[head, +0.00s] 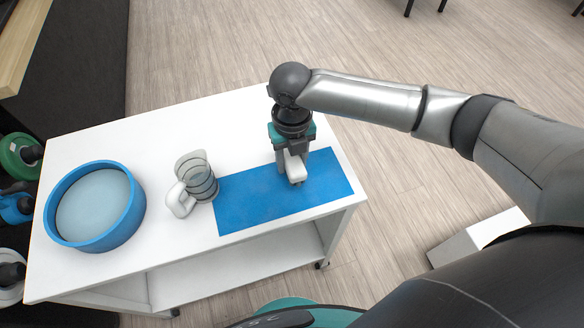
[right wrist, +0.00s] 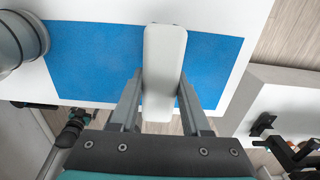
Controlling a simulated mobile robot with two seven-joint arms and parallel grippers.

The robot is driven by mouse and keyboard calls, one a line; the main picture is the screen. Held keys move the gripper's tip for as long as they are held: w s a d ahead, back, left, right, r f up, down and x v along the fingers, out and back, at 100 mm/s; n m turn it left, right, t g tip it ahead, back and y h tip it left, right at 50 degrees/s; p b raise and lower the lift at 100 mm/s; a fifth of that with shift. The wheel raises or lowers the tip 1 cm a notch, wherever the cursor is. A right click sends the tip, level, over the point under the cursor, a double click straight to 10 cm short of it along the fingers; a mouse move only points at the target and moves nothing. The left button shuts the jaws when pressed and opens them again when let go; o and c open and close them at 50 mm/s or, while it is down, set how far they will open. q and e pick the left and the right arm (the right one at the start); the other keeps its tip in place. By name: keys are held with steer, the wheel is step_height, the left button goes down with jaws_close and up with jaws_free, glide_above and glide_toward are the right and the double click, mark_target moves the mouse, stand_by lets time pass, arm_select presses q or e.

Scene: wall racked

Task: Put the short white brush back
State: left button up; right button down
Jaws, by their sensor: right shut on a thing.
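The short white brush (head: 295,168) is between the fingers of my right gripper (head: 293,169), over the right half of the blue mat (head: 245,205). In the right wrist view the brush (right wrist: 164,65) shows as a long pale body, with the two fingers shut on its sides. The blue mat (right wrist: 92,60) lies behind it in that view. I cannot tell whether the brush touches the mat. Its bristles are hidden. My left gripper is not in view.
On the white cart (head: 100,142) stand a blue round basin (head: 132,225) at left and a clear jug with a white handle (head: 180,200) beside the mat's left edge. A white box (head: 470,240) is on the floor at right. The cart's back middle is clear.

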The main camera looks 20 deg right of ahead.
mark_target(288, 158)
step_height(288, 158, down, 3)
steer(key=shift+r, duration=0.2)
steer(key=shift+f, duration=0.25)
steer(key=shift+f, duration=0.25)
steer(key=shift+c, duration=1.8)
jaws_free()
steer(key=shift+f+b, duration=0.1)
steer(key=shift+b, duration=0.3)
step_height(288, 158, up, 16)
steer(key=p, duration=0.3)
steer(key=shift+w+a+f+p, duration=0.2)
steer(key=shift+a+p, duration=0.1)
steer(key=shift+a, duration=0.15)
